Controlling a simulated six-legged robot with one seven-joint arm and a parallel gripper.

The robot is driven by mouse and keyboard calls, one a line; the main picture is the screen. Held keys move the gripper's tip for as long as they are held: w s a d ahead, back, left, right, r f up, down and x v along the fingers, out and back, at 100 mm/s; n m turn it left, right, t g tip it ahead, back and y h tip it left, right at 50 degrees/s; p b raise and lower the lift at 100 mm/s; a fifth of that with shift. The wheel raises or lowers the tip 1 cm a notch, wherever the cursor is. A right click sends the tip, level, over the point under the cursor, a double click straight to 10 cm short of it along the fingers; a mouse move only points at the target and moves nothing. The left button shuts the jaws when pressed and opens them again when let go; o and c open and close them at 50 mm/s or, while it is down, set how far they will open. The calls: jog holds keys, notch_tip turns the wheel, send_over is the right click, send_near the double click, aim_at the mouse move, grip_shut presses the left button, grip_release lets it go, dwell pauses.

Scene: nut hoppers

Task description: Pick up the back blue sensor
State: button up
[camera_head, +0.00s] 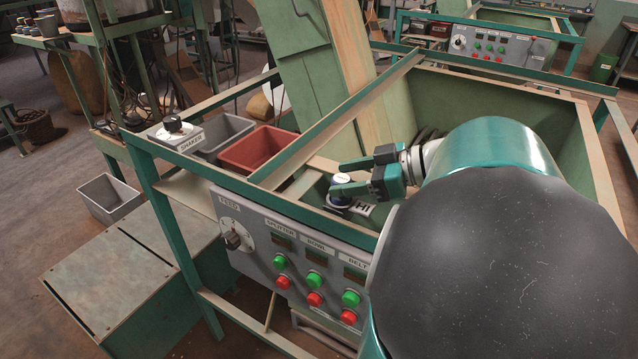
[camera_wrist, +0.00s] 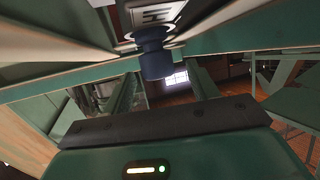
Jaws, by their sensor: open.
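The blue sensor (camera_head: 340,203) is a short dark blue cylinder with a pale top, on the green frame beside a white HI label (camera_head: 364,210). In the wrist view, the sensor (camera_wrist: 156,64) shows at upper centre below its HI label (camera_wrist: 157,13). My gripper (camera_head: 337,177) is open and empty, with its green fingers spread at the sensor. In the head view, one finger lies behind the sensor's top and the other crosses in front, hiding part of its body. In the wrist view, the sensor lines up with the gap between my fingers (camera_wrist: 163,84). I cannot tell whether they touch it.
A control panel (camera_head: 262,225) with knob and green and red buttons stands in front. A red bin (camera_head: 258,150) and a grey bin (camera_head: 222,132) lie left of the sensor. Green frame rails (camera_head: 335,118) surround the spot. A SHAKER box (camera_head: 177,137) sits at the left corner.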

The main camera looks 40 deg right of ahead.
jog(key=shift+w+a, duration=0.1)
jog(key=shift+w, duration=0.1)
jog(key=c, duration=1.1)
